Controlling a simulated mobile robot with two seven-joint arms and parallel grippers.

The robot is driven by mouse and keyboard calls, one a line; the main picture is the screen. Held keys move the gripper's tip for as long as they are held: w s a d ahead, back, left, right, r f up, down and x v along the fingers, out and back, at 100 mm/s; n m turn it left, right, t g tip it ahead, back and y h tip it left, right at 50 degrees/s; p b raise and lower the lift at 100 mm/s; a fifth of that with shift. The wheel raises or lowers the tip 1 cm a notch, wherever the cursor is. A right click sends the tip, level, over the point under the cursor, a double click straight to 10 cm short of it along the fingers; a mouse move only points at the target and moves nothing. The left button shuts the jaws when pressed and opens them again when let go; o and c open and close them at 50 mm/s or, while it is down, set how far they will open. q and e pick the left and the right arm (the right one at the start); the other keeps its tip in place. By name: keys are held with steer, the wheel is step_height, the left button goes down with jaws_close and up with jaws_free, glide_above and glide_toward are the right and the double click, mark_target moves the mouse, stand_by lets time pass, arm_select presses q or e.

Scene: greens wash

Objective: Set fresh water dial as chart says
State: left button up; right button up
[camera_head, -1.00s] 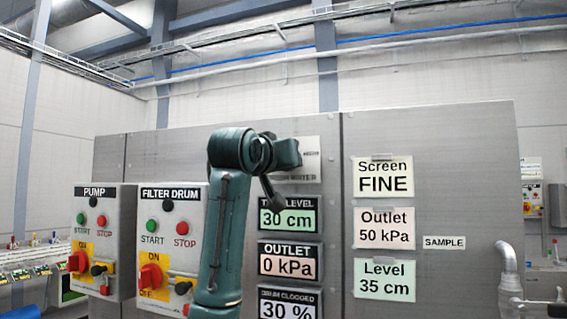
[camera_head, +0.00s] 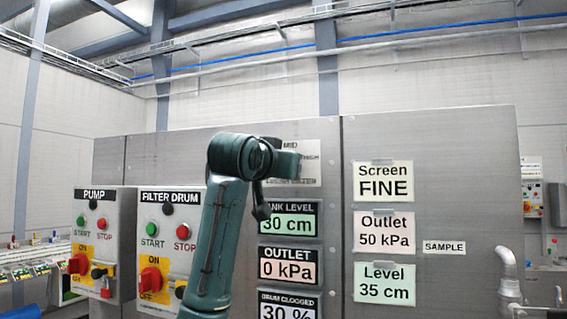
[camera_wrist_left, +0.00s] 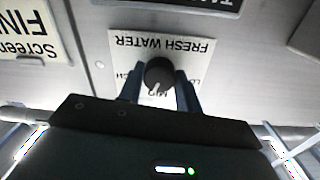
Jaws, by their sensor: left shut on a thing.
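The fresh water dial (camera_wrist_left: 158,74) is a round black knob on a white plate (camera_wrist_left: 190,48), upside down in the left wrist view. Its white pointer line points at the MID mark, or very near it. Side labels are partly hidden by the fingers. My left gripper (camera_wrist_left: 160,88) is shut on the knob, one finger on each side. In the head view my left gripper (camera_head: 287,164) is in front of the white plate (camera_head: 312,165) and hides the knob. No chart naming a fresh water setting is readable. My right gripper is out of view.
Cards read Screen FINE (camera_head: 384,181), Outlet 50 kPa (camera_head: 384,232) and Level 35 cm (camera_head: 385,283). Pump (camera_head: 88,222) and filter drum (camera_head: 153,220) boxes stand left.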

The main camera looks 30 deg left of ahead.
arm_select(q)
steer(key=m+p, duration=0.2)
steer(key=m, duration=0.3)
steer(key=shift+r, duration=0.1)
steer(key=shift+m+p, duration=0.35)
steer(key=shift+m, duration=0.05)
steer(key=o, duration=1)
steer(key=shift+s, duration=0.1)
steer(key=b+v, duration=0.3)
steer(key=v, duration=1)
steer(key=shift+d, duration=0.1)
